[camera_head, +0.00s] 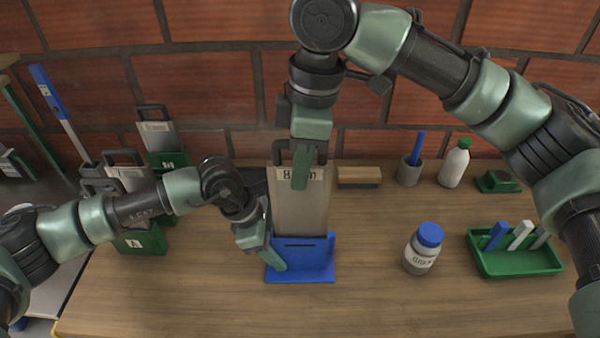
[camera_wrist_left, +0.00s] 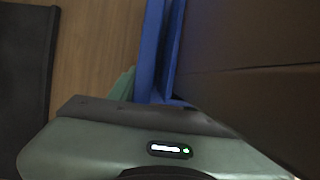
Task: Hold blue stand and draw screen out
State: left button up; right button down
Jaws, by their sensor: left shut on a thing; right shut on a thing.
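The blue stand (camera_head: 316,262) sits on the wooden table in the middle of the head view. The screen (camera_head: 302,210), a grey-brown plate with a pale label and a dark handle on top, stands upright with its lower end at the stand's slot. My left gripper (camera_head: 276,262) is shut on the left edge of the blue stand, whose wall also shows in the left wrist view (camera_wrist_left: 158,50). My right gripper (camera_head: 300,178) comes down from above and is shut on the screen's handle. Its fingers hide part of the handle and label.
On the right stand a jar with a blue lid (camera_head: 424,248), a green tray (camera_head: 515,262) with several sticks, and a white bottle (camera_head: 455,163). More screens in green stands, one a green stand (camera_head: 140,240) marked A, are on the left. The front of the table is clear.

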jog(key=shift+r, duration=1.4)
pick_arm(q)
jog(key=o, duration=1.6)
jog(key=v, duration=1.2)
jog(key=shift+r, duration=0.1)
